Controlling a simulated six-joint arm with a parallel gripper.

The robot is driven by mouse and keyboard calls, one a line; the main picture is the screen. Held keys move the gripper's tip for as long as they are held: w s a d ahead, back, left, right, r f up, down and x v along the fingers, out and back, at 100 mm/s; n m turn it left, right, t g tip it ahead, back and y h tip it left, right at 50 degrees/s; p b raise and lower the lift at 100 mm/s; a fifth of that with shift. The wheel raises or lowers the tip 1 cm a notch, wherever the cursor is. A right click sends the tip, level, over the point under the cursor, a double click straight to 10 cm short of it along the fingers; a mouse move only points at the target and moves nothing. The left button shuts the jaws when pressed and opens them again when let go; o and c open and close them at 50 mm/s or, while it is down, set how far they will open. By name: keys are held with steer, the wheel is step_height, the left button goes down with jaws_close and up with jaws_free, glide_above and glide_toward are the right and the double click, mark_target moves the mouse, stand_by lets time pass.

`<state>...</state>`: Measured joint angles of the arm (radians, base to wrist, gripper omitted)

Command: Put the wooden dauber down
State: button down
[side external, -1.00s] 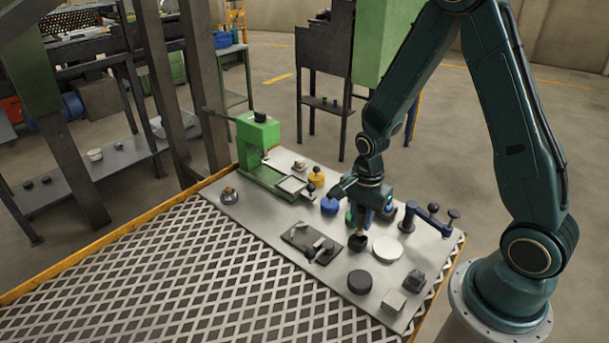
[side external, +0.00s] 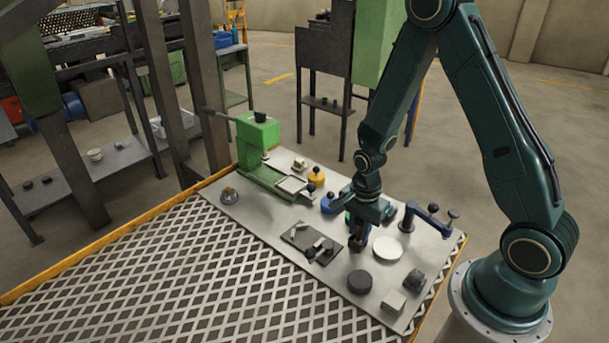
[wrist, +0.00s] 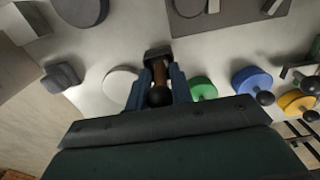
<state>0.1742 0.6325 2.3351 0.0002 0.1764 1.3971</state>
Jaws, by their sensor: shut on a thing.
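The wooden dauber (wrist: 159,73) is between the fingers of my gripper (wrist: 158,88) in the wrist view. It has a brown handle, a dark round knob toward the camera and a dark block-like head at the far end. In the side view my gripper (side external: 358,238) points down over the grey plate (side external: 260,222), shut on the dauber. The dauber's dark head (side external: 357,244) is low, at or just above the plate; I cannot tell whether it touches. The fingers hide part of the handle.
A white disc (side external: 387,248) lies right of the dauber, a black disc (side external: 360,281) in front. A dark tray with small parts (side external: 311,243) is to the left. Blue (wrist: 252,80), green (wrist: 203,88) and yellow (wrist: 296,102) knobbed pots stand close by. A green press (side external: 258,140) stands behind.

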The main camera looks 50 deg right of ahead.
steer(key=c, duration=1.2)
jaws_free()
steer(key=shift+f, duration=0.1)
steer(key=shift+c, duration=0.2)
steer(key=shift+r, duration=0.2)
step_height(320, 180, up, 11)
steer(key=shift+r, duration=0.5)
